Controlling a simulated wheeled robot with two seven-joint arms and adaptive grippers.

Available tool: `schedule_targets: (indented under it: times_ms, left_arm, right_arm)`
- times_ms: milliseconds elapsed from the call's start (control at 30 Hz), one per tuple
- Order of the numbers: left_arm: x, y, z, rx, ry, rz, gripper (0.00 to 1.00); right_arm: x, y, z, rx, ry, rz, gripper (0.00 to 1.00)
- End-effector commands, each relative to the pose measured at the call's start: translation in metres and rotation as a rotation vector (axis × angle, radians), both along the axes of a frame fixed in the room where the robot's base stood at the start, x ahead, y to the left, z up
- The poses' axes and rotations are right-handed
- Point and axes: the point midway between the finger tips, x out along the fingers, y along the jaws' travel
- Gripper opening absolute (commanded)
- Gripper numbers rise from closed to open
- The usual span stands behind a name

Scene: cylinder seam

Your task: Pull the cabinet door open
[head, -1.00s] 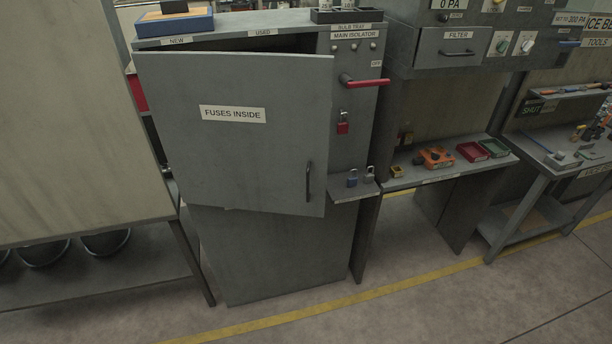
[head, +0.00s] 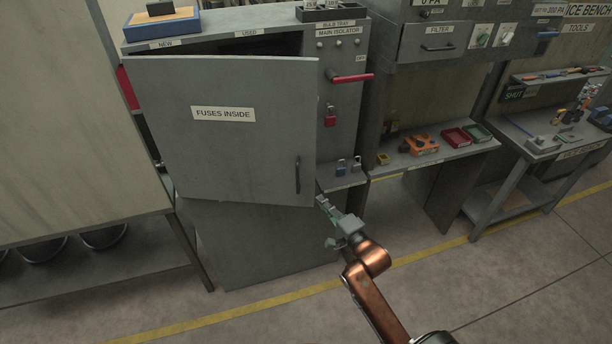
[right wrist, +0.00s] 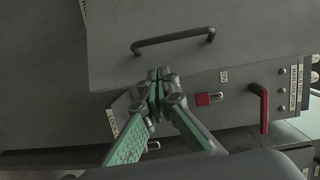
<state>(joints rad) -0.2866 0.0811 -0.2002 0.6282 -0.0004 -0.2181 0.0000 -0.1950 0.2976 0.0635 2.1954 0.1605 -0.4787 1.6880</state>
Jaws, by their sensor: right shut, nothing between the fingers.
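The grey cabinet door (head: 225,130), labelled FUSES INSIDE, stands partly open, with a dark gap along its top edge. Its dark bar handle (head: 297,174) is near the right edge of the door. My right gripper (head: 322,203) is just below and right of the door's lower right corner. In the right wrist view the shut, empty fingers (right wrist: 159,76) point toward the door's edge, and the handle (right wrist: 173,41) lies beyond the fingertips, apart from them in the picture. My left gripper is not in view.
A red isolator lever (head: 350,78) and a red padlock (head: 330,116) are on the panel right of the door. Two padlocks (head: 348,166) sit on a small ledge below. A bench with trays (head: 455,138) stands to the right. Open floor lies in front.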

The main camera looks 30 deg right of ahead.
Motion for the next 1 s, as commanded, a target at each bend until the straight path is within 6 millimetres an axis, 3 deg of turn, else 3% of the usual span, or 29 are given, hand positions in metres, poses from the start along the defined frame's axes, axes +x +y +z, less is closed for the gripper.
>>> schedule_targets:
  times_ms: [33,167,367,700,1000]
  left_arm:
    - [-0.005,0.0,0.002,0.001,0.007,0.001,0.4]
    - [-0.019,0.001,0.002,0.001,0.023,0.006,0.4]
    - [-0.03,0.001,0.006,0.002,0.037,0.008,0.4]
    - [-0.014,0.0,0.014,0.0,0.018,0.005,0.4]
    - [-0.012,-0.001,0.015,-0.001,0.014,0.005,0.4]
  right_arm:
    - [-0.002,0.003,0.018,0.024,-0.025,0.006,0.0]
    - [0.0,0.006,0.036,0.055,-0.05,0.013,0.0]
    - [0.029,0.006,0.037,0.056,-0.051,0.012,0.0]
    - [0.083,0.007,0.036,0.055,-0.051,0.012,0.0]
    - [0.095,0.007,0.035,0.055,-0.05,0.011,0.0]
